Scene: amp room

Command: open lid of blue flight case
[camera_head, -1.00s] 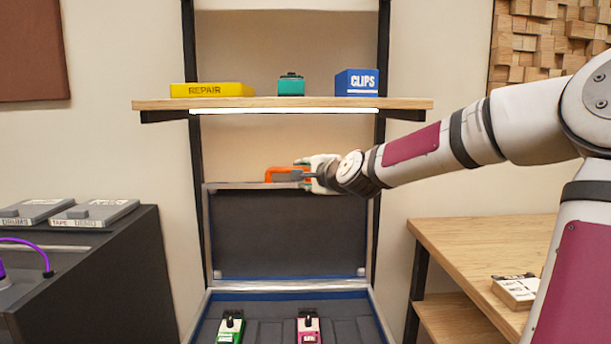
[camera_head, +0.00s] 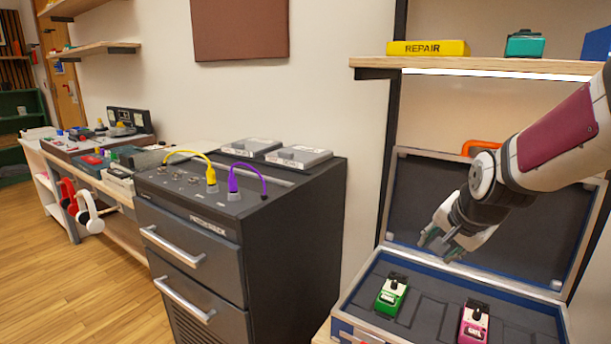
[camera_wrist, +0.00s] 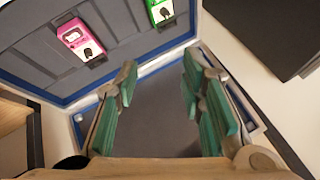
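The blue flight case (camera_head: 352,321) stands at the lower right of the head view. Its lid (camera_head: 418,196) is raised and leans back near the wall, showing a dark lining. An orange handle (camera_head: 482,147) shows at the lid's top edge. A green pedal (camera_head: 391,294) and a pink pedal (camera_head: 473,322) sit in the case's foam; the wrist view also shows the pink pedal (camera_wrist: 80,39) and the green pedal (camera_wrist: 160,10). My gripper (camera_head: 437,245) is in front of the raised lid, above the case. In the wrist view its green-padded fingers (camera_wrist: 160,92) are apart with nothing between them.
A dark cabinet (camera_head: 290,223) with yellow and purple cables stands left of the case. A wooden shelf (camera_head: 372,62) with a yellow REPAIR box (camera_head: 428,48) and a teal box (camera_head: 524,43) hangs above the lid. Open floor (camera_head: 80,270) lies at the left.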

